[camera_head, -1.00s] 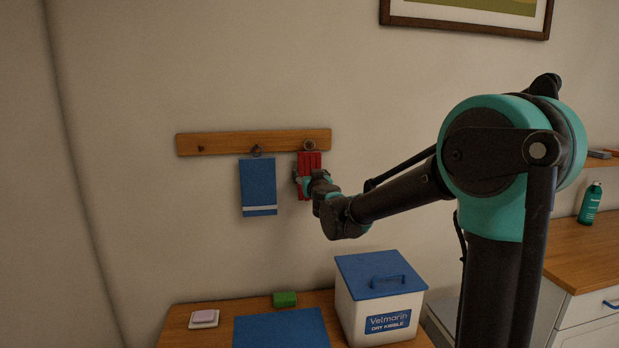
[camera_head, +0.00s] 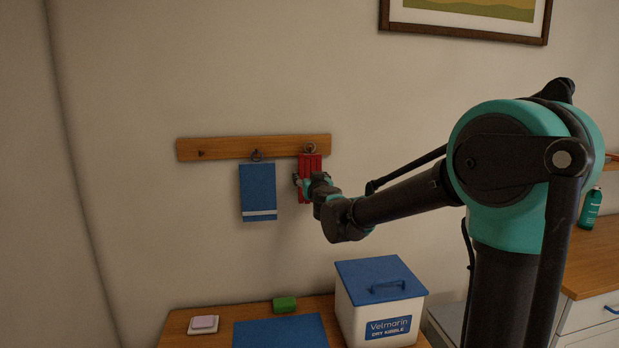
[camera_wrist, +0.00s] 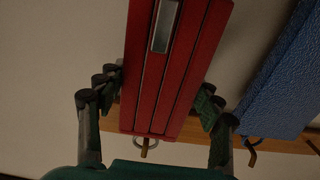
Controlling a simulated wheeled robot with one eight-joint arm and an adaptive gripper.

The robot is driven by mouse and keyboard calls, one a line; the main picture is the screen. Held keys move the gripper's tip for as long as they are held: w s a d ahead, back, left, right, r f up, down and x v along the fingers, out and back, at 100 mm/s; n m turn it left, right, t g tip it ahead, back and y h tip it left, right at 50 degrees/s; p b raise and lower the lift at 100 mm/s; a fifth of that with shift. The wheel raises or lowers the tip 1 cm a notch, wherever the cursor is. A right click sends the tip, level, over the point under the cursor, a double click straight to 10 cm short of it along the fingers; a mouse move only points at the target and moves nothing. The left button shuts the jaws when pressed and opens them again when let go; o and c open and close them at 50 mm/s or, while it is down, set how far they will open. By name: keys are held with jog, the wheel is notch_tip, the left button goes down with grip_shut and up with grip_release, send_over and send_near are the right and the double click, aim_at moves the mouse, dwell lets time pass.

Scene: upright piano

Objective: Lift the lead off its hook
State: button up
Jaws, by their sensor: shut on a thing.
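The red lead (camera_head: 311,162) hangs as a flat folded strap bundle at the right end of a wooden hook rail (camera_head: 215,148). In the wrist view the lead (camera_wrist: 150,85) fills the middle, with a grey label on it. A metal ring at its end sits at a brass hook (camera_wrist: 148,152) on the rail; ring and hook overlap there, and I cannot tell for sure whether they are apart. My gripper (camera_head: 308,182) is shut on the lead, one finger on each side of it, as the wrist view shows (camera_wrist: 160,88). It partly hides the lead's lower part in the head view.
A blue towel-like cloth (camera_head: 258,190) hangs from the middle hook, close left of the lead. Below stand a kibble bin (camera_head: 378,305) with a blue lid, a green block (camera_head: 285,304), a blue mat (camera_head: 280,332) and a soap dish (camera_head: 203,325). The wall above the rail is clear.

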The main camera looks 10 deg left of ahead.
jog(key=shift+v, duration=2.6)
jog(key=shift+v, duration=2.5)
